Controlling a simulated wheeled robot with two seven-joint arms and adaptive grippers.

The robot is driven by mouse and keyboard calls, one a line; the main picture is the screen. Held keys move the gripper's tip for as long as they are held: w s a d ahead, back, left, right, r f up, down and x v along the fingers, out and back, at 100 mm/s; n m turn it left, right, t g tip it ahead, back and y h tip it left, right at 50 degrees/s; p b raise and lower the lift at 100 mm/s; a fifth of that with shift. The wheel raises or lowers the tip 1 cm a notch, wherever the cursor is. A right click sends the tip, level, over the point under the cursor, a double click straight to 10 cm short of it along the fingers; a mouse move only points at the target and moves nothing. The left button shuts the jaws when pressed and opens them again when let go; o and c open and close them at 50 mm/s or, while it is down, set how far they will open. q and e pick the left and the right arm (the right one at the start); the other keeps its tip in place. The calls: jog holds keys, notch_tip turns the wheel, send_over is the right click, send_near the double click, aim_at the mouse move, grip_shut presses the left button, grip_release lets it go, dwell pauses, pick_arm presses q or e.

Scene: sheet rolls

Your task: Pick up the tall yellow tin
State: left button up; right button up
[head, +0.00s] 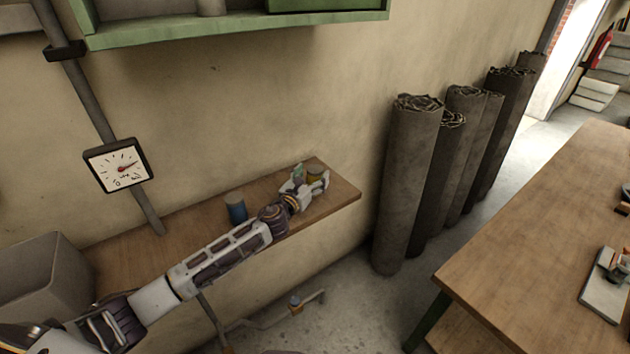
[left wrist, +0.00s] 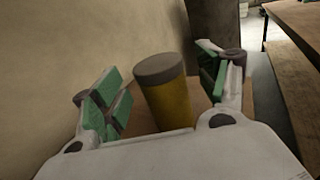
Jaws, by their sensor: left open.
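The tall yellow tin (head: 315,174) with a grey lid stands near the right end of the wooden wall shelf, partly hidden by my left gripper. In the left wrist view the tin (left wrist: 168,100) stands between the two finger pads, with gaps on both sides; its bottom is hidden by the gripper body. My left gripper (head: 307,182) is open around the tin and is not closed on it. It also shows in the left wrist view (left wrist: 160,82), with green pads on both fingers. My right gripper is in neither view.
A blue tin (head: 236,208) stands on the shelf (head: 190,226), left of my gripper. A grey bin (head: 45,278) is at the lower left. Several dark sheet rolls (head: 408,185) stand right of the shelf. A green cabinet (head: 235,32) hangs above. A wooden table (head: 540,230) is at right.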

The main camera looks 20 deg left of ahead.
pick_arm(q)
jog(key=shift+w+d, duration=0.2)
jog(key=shift+w, duration=1.05)
jog(key=shift+r, duration=0.1)
jog(key=c, duration=1.4)
